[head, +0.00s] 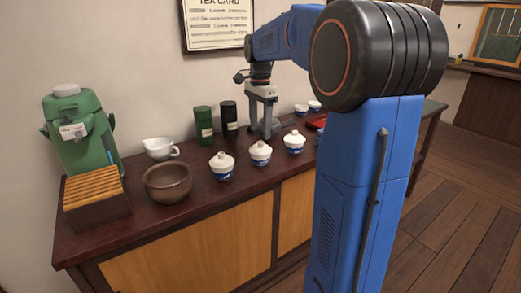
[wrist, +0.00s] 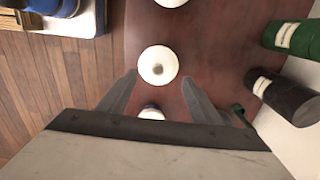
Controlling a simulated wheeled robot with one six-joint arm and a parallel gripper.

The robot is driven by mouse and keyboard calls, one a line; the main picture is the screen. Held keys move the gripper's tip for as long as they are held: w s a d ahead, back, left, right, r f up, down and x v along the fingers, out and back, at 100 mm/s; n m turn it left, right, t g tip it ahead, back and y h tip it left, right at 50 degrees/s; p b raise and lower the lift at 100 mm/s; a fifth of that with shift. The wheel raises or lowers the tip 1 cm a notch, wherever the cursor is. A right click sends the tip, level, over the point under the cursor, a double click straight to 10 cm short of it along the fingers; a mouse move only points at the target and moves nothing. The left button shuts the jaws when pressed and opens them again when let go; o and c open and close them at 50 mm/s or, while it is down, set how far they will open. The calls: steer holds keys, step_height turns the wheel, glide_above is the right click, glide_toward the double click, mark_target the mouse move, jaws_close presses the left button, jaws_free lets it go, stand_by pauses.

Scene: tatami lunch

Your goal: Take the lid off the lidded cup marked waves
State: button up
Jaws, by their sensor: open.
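Three white lidded cups with blue patterns stand in a row on the dark counter: a left one (head: 222,166), a middle one (head: 260,153) and a right one (head: 294,143). The patterns are too small to tell which is waves. My gripper (head: 263,132) is open and empty, pointing down behind the row. In the wrist view a round white lid with a knob (wrist: 158,65) shows between and just beyond the fingertips (wrist: 158,78). Another lid (wrist: 172,2) is cut off at the top edge. A third cup (wrist: 151,111) is partly hidden by my gripper.
A green canister (head: 204,126) and a black canister (head: 229,119) stand behind the row, close to my gripper. A brown bowl (head: 168,183), a white pitcher (head: 160,149) and a green dispenser (head: 77,130) stand left. Two small cups (head: 302,109) and something red (head: 317,122) are right.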

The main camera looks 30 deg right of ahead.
mark_target(261, 142)
steer(key=shift+s+f, duration=0.15)
steer(key=shift+f, duration=2.5)
steer(key=shift+c, duration=0.4)
steer(key=shift+a, duration=0.1)
steer(key=c, duration=1.1)
steer(key=shift+c, duration=0.2)
